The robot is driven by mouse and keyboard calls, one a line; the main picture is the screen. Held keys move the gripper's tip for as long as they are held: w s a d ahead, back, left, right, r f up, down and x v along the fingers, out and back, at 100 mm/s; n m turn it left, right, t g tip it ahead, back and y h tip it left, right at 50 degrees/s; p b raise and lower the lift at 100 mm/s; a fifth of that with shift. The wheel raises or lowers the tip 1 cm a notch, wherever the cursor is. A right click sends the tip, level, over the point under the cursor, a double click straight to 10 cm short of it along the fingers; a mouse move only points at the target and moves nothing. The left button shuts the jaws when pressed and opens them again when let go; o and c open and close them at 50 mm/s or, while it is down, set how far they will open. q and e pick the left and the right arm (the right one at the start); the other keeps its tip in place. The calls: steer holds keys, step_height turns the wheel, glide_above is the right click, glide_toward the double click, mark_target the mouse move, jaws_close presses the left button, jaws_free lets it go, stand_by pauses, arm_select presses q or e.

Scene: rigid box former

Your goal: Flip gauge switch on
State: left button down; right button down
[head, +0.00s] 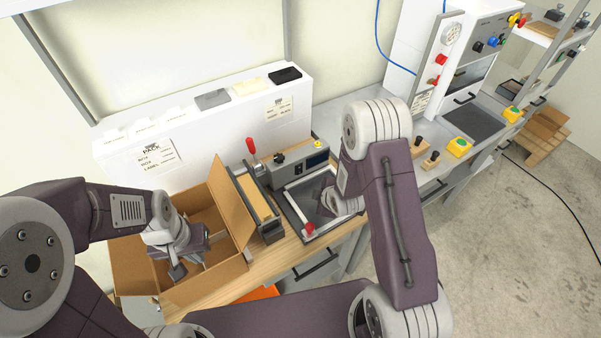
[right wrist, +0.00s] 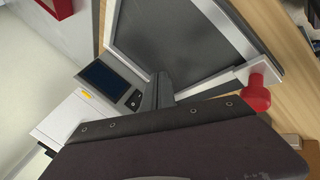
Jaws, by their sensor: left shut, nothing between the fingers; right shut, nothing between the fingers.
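No part is clearly marked as the gauge switch. A grey control box (head: 298,170) on the bench has a dark display, a black knob (head: 279,159) and a yellow button (head: 318,144). In the right wrist view its display (right wrist: 103,76) and a small dark control (right wrist: 134,100) show. A round white gauge (head: 452,32) is on the tall machine panel at the back right, above red controls (head: 440,60). My right gripper (head: 325,207) is shut and empty over the grey framed plate; its fingers (right wrist: 158,90) show in the wrist view. My left gripper (head: 177,270) is shut and empty over the open carton.
The open carton (head: 220,283) stands at the left of the bench. The framed plate (head: 297,213) has a red knob (right wrist: 257,93) at its corner. A white dispenser (head: 210,130) runs along the back.

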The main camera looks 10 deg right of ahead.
mark_target(299, 170)
steer(key=w, duration=0.2)
steer(key=w+a, duration=0.1)
steer(key=w, duration=0.1)
steer(key=w+a+f, duration=0.1)
steer(key=w, duration=0.2)
steer(key=shift+a+b, duration=0.25)
steer(key=shift+b, duration=0.1)
steer(key=shift+w+a, duration=0.25)
steer(key=shift+w, duration=0.35)
stand_by(1.4)
steer(key=shift+w+a+b, duration=0.15)
steer(key=shift+w+b, duration=0.2)
steer(key=shift+w, duration=0.05)
steer(key=shift+w+a+f, duration=0.1)
steer(key=shift+w, duration=0.2)
stand_by(0.3)
stand_by(0.4)
steer(key=shift+s+d, duration=0.25)
steer(key=shift+s, duration=0.45)
